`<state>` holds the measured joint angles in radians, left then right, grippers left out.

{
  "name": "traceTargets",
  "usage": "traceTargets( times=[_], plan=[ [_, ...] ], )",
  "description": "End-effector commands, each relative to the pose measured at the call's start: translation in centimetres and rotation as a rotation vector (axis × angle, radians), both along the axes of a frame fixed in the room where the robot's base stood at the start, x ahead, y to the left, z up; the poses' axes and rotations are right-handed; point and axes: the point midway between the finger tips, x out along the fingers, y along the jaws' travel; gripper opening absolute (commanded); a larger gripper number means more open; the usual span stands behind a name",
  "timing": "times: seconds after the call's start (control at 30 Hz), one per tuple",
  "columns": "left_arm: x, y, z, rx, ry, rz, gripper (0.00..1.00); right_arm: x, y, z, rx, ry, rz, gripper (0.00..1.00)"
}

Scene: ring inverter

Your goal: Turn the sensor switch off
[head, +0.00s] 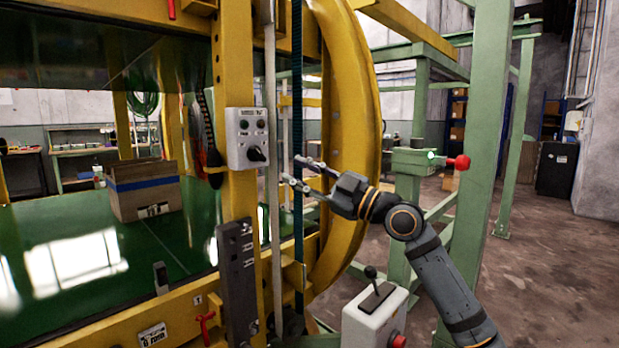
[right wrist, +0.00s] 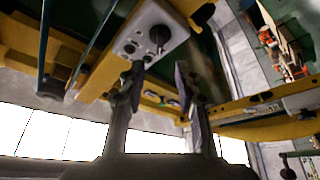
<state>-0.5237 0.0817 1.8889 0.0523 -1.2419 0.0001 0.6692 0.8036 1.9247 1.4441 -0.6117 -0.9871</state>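A light grey control box (head: 246,139) is fixed to the yellow post. It has small round buttons at the top and a black rotary switch (head: 257,154) at its lower right. Its label is too small to read. My right gripper (head: 292,170) is open and empty, to the right of the box and apart from it. In the right wrist view the box (right wrist: 150,20) and its black switch (right wrist: 159,36) show beyond the spread fingers (right wrist: 158,84). My left gripper is not in view.
A yellow ring (head: 358,140) stands behind and beside my right gripper. Thin vertical bars (head: 270,120) stand between box and gripper. A joystick box (head: 374,315) is below my arm. A green fixture with a red knob (head: 458,162) is at right. A cardboard box (head: 143,190) sits left.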

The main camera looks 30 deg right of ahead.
Motion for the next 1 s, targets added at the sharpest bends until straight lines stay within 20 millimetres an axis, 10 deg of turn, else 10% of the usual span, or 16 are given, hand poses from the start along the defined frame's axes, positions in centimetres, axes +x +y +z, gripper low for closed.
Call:
traceTargets(
  times=[0.87, 1.0],
  plan=[
    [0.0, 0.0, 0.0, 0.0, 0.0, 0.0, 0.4, -1.9, -1.4, -0.8, 0.001, 0.003, -0.001, 0.33],
    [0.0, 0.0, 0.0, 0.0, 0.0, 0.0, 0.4, -0.5, -1.1, -4.8, 0.01, 0.087, -0.005, 0.33]
  ],
)
